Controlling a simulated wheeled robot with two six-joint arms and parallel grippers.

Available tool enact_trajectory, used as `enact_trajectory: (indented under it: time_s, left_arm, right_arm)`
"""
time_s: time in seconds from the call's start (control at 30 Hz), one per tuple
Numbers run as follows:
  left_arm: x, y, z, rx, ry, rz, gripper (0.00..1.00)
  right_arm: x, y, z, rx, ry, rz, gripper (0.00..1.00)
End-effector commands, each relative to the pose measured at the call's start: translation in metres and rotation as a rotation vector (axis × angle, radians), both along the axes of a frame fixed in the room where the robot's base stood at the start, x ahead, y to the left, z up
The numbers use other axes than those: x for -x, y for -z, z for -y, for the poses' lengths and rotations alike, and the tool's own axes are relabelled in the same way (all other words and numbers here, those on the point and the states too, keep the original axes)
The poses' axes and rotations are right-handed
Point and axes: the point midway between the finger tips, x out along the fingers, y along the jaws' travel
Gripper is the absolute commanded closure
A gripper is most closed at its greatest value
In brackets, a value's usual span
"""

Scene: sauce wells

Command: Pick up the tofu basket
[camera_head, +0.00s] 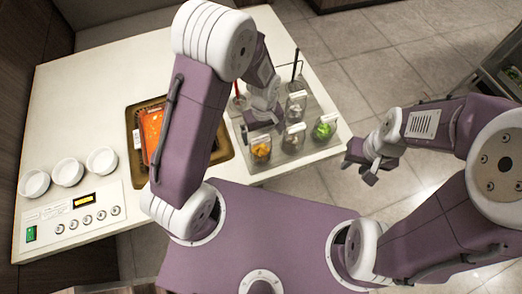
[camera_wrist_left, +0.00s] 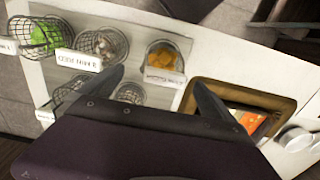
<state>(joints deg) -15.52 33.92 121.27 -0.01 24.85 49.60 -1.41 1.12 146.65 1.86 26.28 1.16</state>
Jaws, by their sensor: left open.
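A wire basket of yellow-orange chunks (camera_head: 261,149), which look like tofu, stands at the front left of the grey tray (camera_head: 299,158). In the left wrist view this basket (camera_wrist_left: 163,59) is upright, with a white label whose text I cannot read. My left gripper (camera_head: 264,117) is open above the baskets, partly hidden by its own wrist in the head view. In the left wrist view its fingers (camera_wrist_left: 158,85) are spread apart, with the yellow basket beyond them and nothing held. My right gripper (camera_head: 361,168) is open and empty, off the counter's right edge.
A basket of pale pieces (camera_head: 293,138) and a green one (camera_head: 323,130) stand to the right on the tray. Further baskets stand behind.

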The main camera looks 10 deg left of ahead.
Motion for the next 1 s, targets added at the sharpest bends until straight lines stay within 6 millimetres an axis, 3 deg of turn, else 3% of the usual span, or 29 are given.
enact_trajectory:
  time_s: [0.27,0.5,0.77,1.0]
  left_arm:
    - [0.001,0.019,-0.002,-0.001,0.000,-0.003,0.00]
    - [0.002,0.059,-0.005,-0.001,0.001,-0.002,0.00]
    - [0.002,0.063,-0.005,0.000,0.001,0.001,0.00]
    - [0.002,0.063,-0.005,0.000,0.001,0.000,0.67]
  right_arm:
    - [0.000,-0.002,0.000,0.000,0.000,0.000,0.64]
    - [0.000,-0.005,0.000,0.000,0.000,0.000,0.64]
    - [0.000,-0.005,0.000,0.000,0.000,0.000,0.64]
    - [0.000,-0.005,0.000,0.000,0.000,0.000,0.64]
